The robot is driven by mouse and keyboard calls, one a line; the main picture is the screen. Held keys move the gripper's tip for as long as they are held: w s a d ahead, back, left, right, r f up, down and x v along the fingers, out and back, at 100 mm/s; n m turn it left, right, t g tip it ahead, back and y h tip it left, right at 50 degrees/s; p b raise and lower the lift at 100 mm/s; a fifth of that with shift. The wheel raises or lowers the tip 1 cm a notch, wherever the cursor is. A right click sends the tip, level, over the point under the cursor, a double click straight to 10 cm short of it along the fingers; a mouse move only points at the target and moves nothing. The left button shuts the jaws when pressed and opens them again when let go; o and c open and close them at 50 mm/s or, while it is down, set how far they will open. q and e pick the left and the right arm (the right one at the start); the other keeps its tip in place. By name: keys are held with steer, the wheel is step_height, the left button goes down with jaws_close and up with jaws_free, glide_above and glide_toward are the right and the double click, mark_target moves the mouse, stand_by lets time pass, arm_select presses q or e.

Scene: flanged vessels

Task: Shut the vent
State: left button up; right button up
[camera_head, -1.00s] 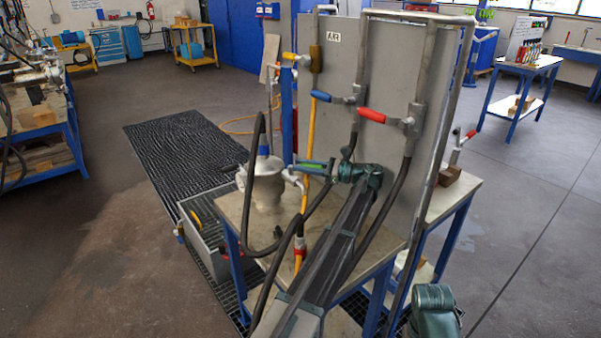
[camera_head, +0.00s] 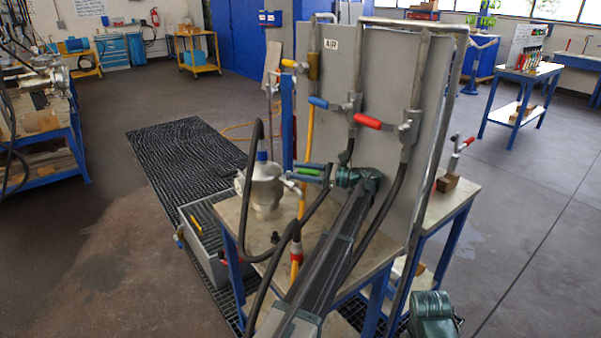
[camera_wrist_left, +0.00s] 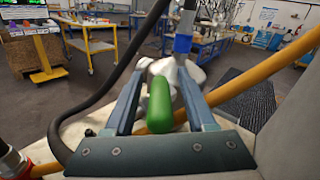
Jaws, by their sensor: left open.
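A silver flanged vessel (camera_head: 264,192) with a blue-collared stem on top stands on the bench. A green lever handle (camera_head: 309,171) is beside it, on the panel side. My left gripper (camera_head: 304,171) is at this handle with its fingers pointing towards the vessel. In the left wrist view the green handle (camera_wrist_left: 159,105) lies between the two spread fingers, with gaps on both sides. The vessel (camera_wrist_left: 178,74) is behind it, partly hidden by the handle and fingers. No vent label shows, so I cannot tell for sure which handle is the vent's.
A grey upright panel (camera_head: 378,110) carries a blue lever (camera_head: 318,102), a red lever (camera_head: 368,121) and a yellow lever (camera_head: 289,63). Black hoses (camera_head: 284,250) and a yellow pipe (camera_head: 309,130) run close around my left gripper.

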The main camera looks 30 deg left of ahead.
arm_select(q)
step_height(320, 180, up, 4)
steer(key=p, duration=0.3)
steer(key=shift+f+p, duration=0.1)
steer(key=shift+p, duration=0.3)
steer(key=s+d, duration=0.3)
steer(key=s, duration=0.4)
steer(key=s+d+r+p, duration=0.1)
steer(key=s+d, duration=0.3)
steer(key=s, duration=0.3)
steer(key=shift+s+d, duration=0.15)
steer(key=shift+r, duration=0.1)
